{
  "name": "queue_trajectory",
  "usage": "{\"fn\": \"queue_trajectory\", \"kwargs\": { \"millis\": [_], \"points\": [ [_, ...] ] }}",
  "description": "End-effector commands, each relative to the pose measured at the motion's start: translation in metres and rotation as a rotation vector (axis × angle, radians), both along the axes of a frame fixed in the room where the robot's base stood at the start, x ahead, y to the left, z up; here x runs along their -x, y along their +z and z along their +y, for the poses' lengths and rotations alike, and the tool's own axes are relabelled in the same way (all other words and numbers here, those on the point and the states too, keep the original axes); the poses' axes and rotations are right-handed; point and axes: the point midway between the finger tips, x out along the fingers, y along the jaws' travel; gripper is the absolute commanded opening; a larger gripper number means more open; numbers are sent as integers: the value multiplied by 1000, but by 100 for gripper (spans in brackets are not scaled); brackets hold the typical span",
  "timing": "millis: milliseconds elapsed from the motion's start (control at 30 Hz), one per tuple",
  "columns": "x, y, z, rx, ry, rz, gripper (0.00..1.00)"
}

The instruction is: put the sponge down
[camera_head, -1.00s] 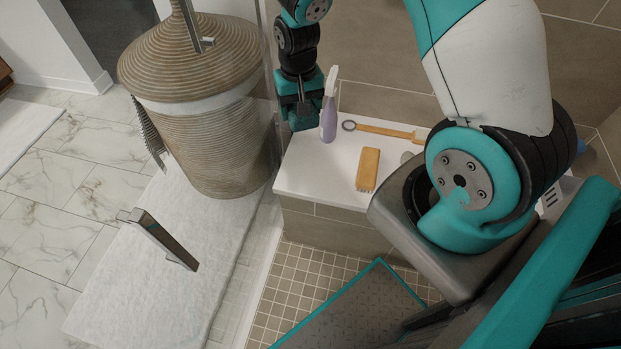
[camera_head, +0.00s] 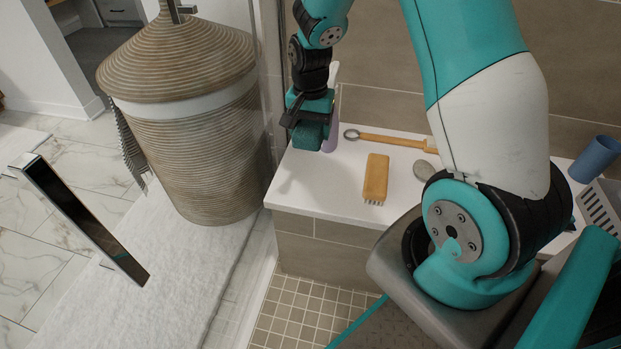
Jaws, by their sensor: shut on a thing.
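My gripper (camera_head: 308,117) is at the back left of the white bench (camera_head: 320,193), low over its surface. It is shut on a dark green block, which looks like the sponge (camera_head: 309,135). The fingers hide part of the block, and I cannot tell whether it touches the bench. The purple spray bottle (camera_head: 331,136) stands just right of my gripper and is partly hidden by it.
An orange brush (camera_head: 376,178), a long-handled wooden brush (camera_head: 391,139) and a grey stone (camera_head: 424,170) lie on the bench. A blue cup (camera_head: 594,158) and a white basket (camera_head: 601,207) are at the right. The bench's front left is clear. A wicker hamper (camera_head: 200,150) stands left, beyond the glass.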

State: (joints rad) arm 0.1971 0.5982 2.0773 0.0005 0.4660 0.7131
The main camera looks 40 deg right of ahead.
Motion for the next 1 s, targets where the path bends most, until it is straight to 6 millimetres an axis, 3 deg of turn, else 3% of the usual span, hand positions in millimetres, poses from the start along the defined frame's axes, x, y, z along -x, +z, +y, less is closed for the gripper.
{"fn": "queue_trajectory", "kwargs": {
  "millis": [33, 100, 300, 567, 800, 1000],
  "points": [
    [1, -21, 0, -1, 1, 6, 49],
    [1, -41, 0, -1, 1, 5, 49],
    [0, -85, 0, 0, 2, 1, 49],
    [0, -106, 0, 0, 2, 0, 49],
    [0, -141, 0, 0, 2, 1, 49],
    [0, -140, 0, 0, 2, -1, 49]
  ]
}}
